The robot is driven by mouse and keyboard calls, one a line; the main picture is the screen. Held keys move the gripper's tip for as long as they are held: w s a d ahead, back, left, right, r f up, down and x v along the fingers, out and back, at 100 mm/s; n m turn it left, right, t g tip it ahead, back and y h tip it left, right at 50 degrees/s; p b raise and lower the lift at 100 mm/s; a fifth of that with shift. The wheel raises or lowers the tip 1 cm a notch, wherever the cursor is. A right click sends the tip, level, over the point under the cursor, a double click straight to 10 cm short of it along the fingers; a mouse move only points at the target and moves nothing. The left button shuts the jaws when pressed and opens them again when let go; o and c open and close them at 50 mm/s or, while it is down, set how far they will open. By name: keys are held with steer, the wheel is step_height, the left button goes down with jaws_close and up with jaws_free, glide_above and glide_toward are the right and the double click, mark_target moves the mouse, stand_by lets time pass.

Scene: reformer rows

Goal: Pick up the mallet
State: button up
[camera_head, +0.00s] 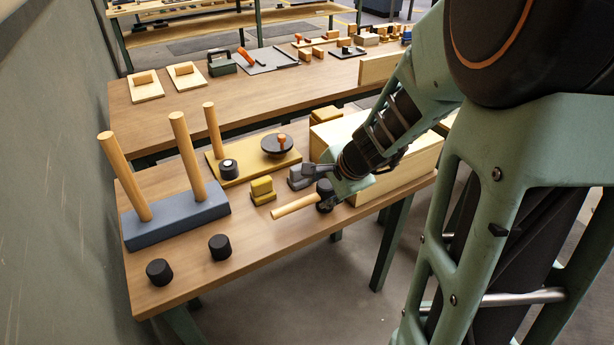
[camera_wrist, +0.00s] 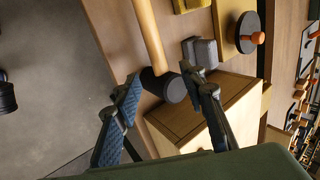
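The mallet has a pale wooden handle (camera_head: 294,206) and a black head (camera_head: 325,196). It lies near the front edge of the wooden table (camera_head: 190,262), its handle pointing left. In the wrist view the handle (camera_wrist: 149,35) runs up from the black head (camera_wrist: 165,88). My gripper (camera_wrist: 160,78) is open, with one finger on each side of the head in that view. A gap shows between the left finger and the head; the right finger is close to it, and I cannot tell whether they touch. In the head view my gripper (camera_head: 326,182) partly hides the head.
A wooden box (camera_head: 408,165) stands right of my gripper. Grey blocks (camera_head: 299,178) and a yellow block (camera_head: 262,190) sit behind the mallet. A blue peg base (camera_head: 176,218) and two black cylinders (camera_head: 220,247) are left. Table between them and the mallet is clear.

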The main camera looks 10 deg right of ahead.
mark_target(311, 199)
steer(key=b+x, duration=0.1)
steer(key=x, duration=0.2)
steer(key=shift+w+f, duration=0.2)
steer(key=shift+f, duration=0.1)
steer(key=x, duration=0.1)
steer(key=b+x, duration=0.1)
steer(key=x, duration=0.1)
steer(key=b+x, duration=0.1)
steer(key=x, duration=0.1)
steer(key=shift+s+a+f, duration=0.1)
steer(key=shift+a+f, duration=0.1)
steer(key=shift+a, duration=0.1)
steer(key=shift+c, duration=0.4)
steer(key=shift+r, duration=0.1)
jaws_close()
